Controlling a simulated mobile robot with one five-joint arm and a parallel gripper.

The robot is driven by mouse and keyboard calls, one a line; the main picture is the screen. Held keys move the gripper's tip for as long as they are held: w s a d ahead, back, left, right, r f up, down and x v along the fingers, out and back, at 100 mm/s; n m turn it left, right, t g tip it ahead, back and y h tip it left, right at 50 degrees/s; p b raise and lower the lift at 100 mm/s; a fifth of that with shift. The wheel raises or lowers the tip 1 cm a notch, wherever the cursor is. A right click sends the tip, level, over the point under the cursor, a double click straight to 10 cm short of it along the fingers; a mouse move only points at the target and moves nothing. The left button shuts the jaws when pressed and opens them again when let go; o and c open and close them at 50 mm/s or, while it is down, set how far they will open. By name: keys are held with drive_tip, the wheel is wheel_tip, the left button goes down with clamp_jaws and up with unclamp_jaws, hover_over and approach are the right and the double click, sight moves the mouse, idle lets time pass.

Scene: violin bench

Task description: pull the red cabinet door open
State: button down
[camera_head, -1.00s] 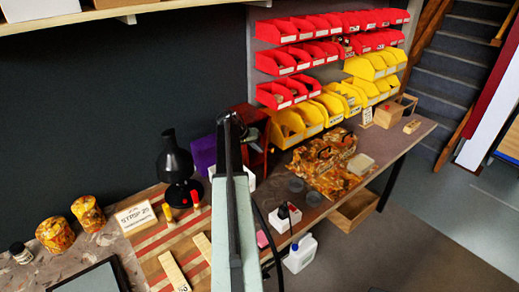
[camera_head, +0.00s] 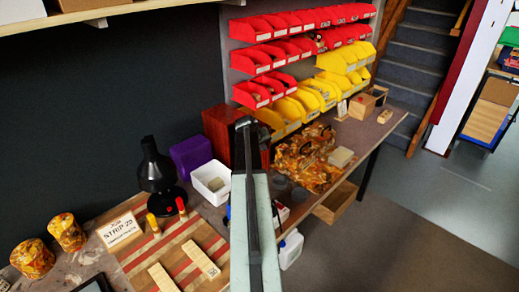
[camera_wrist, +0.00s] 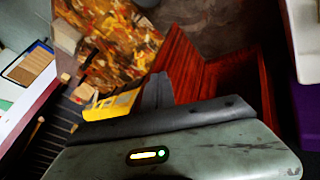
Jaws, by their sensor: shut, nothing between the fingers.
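The red wooden cabinet (camera_head: 217,130) stands on the bench at the back, partly hidden behind my arm in the head view. In the wrist view the red cabinet (camera_wrist: 190,68) shows two red faces meeting at an angle, with a dark recess at the right. I cannot tell how far its door stands open. My gripper (camera_wrist: 156,82) points at the left red face, close to it, with shut, empty fingers. Whether it touches the wood is unclear. In the head view my gripper (camera_head: 246,122) is at the cabinet's right side, mostly covered by my arm.
A white bin (camera_head: 211,184), a purple box (camera_head: 191,155) and a black lamp (camera_head: 158,170) stand left of the cabinet. A mottled brown case (camera_head: 303,160) lies to its right. Red bins (camera_head: 265,60) and yellow bins (camera_head: 345,60) hang behind.

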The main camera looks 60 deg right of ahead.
drive_tip(key=shift+s+d, duration=0.15)
drive_tip(key=shift+d, duration=0.25)
idle(0.3)
drive_tip(key=s+a+r+p, duration=0.2)
drive_tip(key=a+r+p, duration=0.6)
drive_tip(key=a, duration=0.1)
drive_tip(key=shift+a, duration=0.15)
drive_tip(key=shift+w, duration=0.1)
